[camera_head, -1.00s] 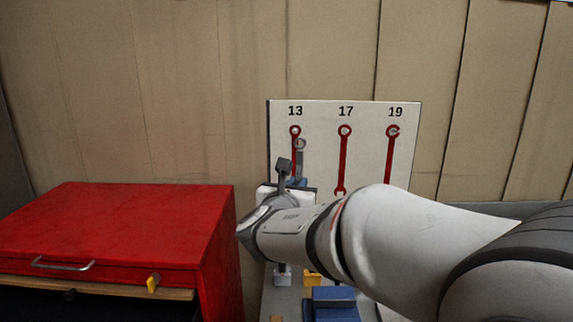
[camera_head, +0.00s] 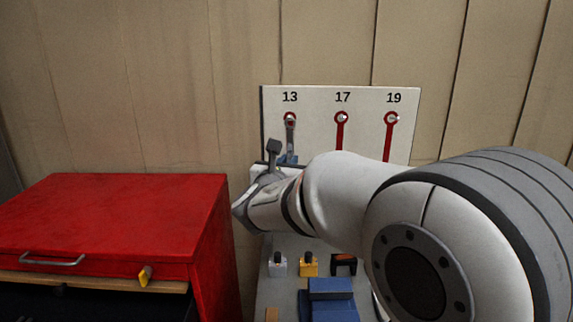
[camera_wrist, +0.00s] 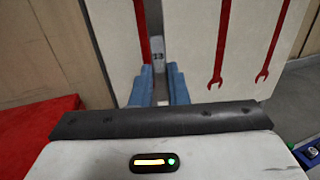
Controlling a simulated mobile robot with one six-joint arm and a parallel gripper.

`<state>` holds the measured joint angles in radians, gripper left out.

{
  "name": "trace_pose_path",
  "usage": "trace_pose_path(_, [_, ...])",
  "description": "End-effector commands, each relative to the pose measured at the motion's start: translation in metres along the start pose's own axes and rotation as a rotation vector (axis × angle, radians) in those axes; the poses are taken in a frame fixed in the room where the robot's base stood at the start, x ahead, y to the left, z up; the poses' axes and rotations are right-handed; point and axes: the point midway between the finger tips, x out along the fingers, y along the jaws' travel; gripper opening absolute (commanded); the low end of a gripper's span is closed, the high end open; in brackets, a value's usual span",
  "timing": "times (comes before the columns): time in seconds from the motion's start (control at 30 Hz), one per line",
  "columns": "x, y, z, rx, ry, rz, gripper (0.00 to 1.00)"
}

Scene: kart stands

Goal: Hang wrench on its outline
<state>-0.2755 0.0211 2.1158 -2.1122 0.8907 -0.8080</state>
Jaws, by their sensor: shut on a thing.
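A grey wrench (camera_head: 291,134) is upright in front of the red outline under number 13 on the white board (camera_head: 316,104). Its ring end is level with the top of that outline; I cannot tell whether it is on a peg. My gripper (camera_head: 287,159) is shut on the lower part of the wrench, and my arm hides the board below. In the wrist view, the blue fingers of my gripper (camera_wrist: 161,90) are on either side of the wrench (camera_wrist: 160,78), which appears to bear a 13. The 17 outline (camera_head: 340,133) and 19 outline (camera_head: 389,140) have no wrench on them.
A red cabinet (camera_head: 115,215) with an open-looking front stands at the left. Below my arm, a grey bench surface (camera_head: 283,296) holds a blue block (camera_head: 331,299), a yellow item (camera_head: 308,266) and other small items. A panelled wall stands behind.

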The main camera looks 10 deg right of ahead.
Motion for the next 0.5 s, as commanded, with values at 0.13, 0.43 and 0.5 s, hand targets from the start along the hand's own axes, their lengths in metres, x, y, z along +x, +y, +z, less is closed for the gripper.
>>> trace_pose_path(0.13, [0.009,0.002,-0.001,-0.001,0.001,-0.001,0.0])
trace_pose_path(0.43, [0.027,0.006,-0.003,-0.001,0.001,-0.001,0.0])
trace_pose_path(0.5, [0.031,0.008,-0.002,-0.001,0.002,-0.001,0.0])
